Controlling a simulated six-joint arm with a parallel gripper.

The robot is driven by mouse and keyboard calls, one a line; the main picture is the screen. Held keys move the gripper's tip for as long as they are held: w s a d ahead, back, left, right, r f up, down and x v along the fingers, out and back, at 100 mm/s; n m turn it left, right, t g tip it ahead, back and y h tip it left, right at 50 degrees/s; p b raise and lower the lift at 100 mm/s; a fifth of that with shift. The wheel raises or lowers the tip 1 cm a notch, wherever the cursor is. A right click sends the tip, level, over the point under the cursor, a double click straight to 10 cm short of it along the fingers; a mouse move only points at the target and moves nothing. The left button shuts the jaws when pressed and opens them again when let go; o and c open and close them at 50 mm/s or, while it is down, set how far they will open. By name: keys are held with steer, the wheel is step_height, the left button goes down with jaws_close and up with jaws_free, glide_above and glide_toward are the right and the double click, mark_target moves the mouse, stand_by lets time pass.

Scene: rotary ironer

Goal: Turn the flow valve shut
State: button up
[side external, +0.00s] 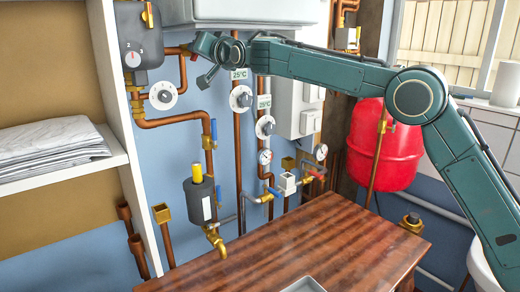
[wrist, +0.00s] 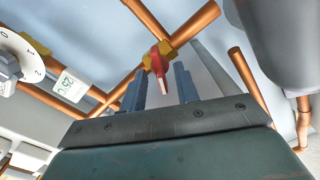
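My gripper (side external: 203,82) is at the upper left of the side view, in front of the pipework. In the wrist view my gripper (wrist: 159,72) has its two grey-blue fingers apart. A valve with a red lever (wrist: 158,66) on a brass body shows beyond and between the fingertips, and no grip on it is visible. In the side view a small red lever (side external: 194,57) shows beside my wrist, partly hidden. Other valves have blue levers, at the upper pipe (side external: 214,129) and lower down (side external: 275,192). No label shows which is the flow valve.
Copper pipes run along the blue wall, with white dials (side external: 163,96) and gauges (side external: 265,157) close by. A dark pump unit (side external: 140,35) is at upper left and a red tank (side external: 383,145) at right. A wooden tabletop (side external: 300,240) lies below. Shelves stand left.

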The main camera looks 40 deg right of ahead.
steer(key=shift+w, duration=0.1)
jaws_close()
steer(key=shift+n, duration=2.9)
jaws_free()
